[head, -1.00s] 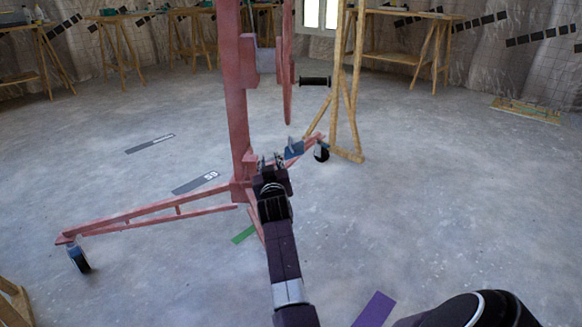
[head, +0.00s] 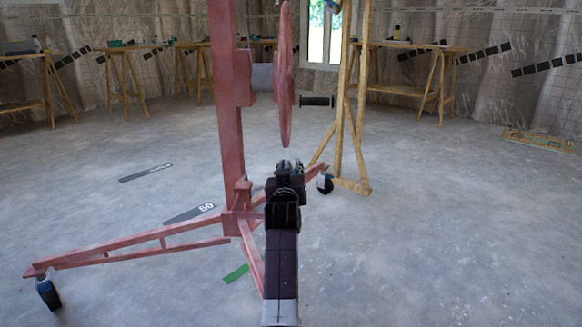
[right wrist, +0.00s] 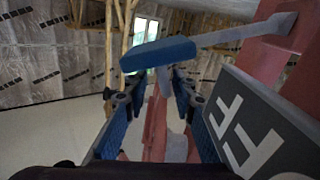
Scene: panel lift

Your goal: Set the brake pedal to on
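The brake pedal shows in the right wrist view as a blue pad (right wrist: 158,53) on a grey metal lever (right wrist: 245,33) that runs to the red lift frame. In the head view the pad is hidden behind my right gripper (head: 289,166), low beside the red lift column (head: 227,110). In the right wrist view my right gripper (right wrist: 150,92) is open and empty. Its fingers stand apart just below the pad in the picture; I cannot tell whether they touch it. My left gripper is in neither view.
A dark plate (right wrist: 236,100) with white letters, reading "FF" where visible, stands right of the fingers. The lift's red leg (head: 130,248) with a caster (head: 48,293) spreads left. A wooden stand (head: 350,187) is close on the right.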

